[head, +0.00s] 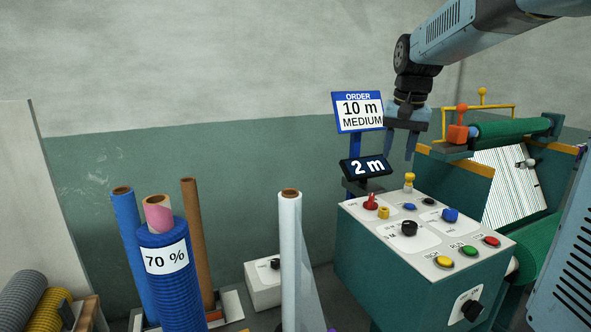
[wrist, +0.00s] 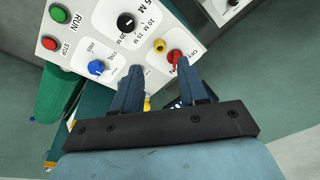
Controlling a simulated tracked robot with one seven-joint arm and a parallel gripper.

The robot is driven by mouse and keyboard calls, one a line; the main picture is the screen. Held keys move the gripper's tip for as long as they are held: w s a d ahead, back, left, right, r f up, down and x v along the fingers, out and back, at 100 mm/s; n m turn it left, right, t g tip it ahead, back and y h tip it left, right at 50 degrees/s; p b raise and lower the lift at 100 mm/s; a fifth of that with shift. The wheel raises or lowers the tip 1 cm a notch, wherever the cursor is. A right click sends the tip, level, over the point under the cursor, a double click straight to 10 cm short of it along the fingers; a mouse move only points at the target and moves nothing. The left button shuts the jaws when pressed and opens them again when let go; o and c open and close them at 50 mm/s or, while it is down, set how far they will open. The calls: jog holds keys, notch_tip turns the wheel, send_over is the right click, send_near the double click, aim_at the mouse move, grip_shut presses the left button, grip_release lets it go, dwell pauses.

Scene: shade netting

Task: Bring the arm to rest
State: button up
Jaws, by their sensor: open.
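My gripper (head: 401,148) hangs from my arm at the upper right in the head view, its two fingers pointing down above the back of a control box (head: 360,262). The fingers are apart with nothing between them. In the wrist view my gripper (wrist: 160,90) shows the same spread fingers over the panel of the control box (wrist: 85,20). A red switch (wrist: 174,57) shows close to one finger there; I cannot tell whether they touch. In the head view the fingers appear above the panel, with a yellow knob (head: 409,181) below them.
An order sign (head: 361,111) reads "10 m MEDIUM", and a display (head: 366,167) below it reads "2 m". A machine with a green roller (head: 512,128) stands right of the box. A blue roll (head: 163,262) marked "70 %" and a white roll (head: 290,250) stand to the left.

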jog(key=s+f+n+t, duration=0.1)
jog(key=s+f, duration=0.2)
jog(key=s, duration=0.9)
jog(key=s+f+n+t, duration=0.2)
jog(key=s+f, duration=0.1)
jog(key=s, duration=0.9)
jog(key=shift+a+f+t, duration=0.15)
jog(key=shift+a+t, duration=0.15)
jog(key=shift+a, duration=0.05)
